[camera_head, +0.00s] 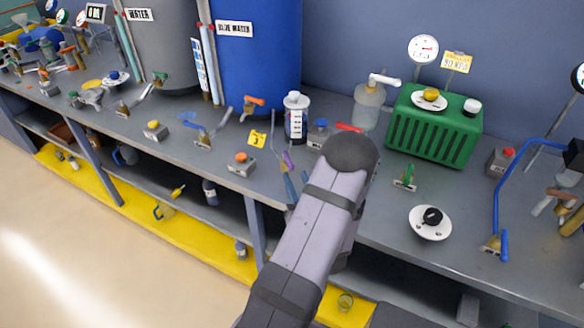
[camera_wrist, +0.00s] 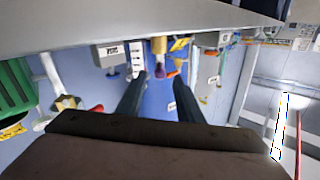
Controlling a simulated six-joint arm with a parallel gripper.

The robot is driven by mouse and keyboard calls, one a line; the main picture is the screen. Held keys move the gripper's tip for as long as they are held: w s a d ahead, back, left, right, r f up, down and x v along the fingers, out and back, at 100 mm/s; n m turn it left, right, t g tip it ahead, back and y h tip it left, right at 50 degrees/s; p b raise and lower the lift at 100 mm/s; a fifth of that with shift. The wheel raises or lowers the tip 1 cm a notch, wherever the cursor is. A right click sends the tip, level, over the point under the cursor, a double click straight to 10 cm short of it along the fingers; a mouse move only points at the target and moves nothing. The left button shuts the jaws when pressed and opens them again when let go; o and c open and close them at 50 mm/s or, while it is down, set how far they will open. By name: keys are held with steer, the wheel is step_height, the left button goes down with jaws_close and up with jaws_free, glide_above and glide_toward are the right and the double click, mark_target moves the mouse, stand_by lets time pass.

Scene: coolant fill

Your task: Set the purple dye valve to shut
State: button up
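The purple dye valve (camera_head: 287,160) shows at the bench's front edge in the head view, left of my arm, with a small purple handle. In the wrist view a brass body with a purple end (camera_wrist: 159,73) hangs upside down in the picture, ahead of my fingers. My gripper (camera_wrist: 160,78) is open, with two dark fingers spread to either side of the purple end. I cannot tell whether either finger touches it. The handle's exact angle is too small to tell.
The blue water tank (camera_head: 258,55) stands behind.

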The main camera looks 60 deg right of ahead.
mark_target(292, 169)
steer(key=shift+p+x, duration=0.5)
steer(key=shift+x, duration=1.9)
jaws_close()
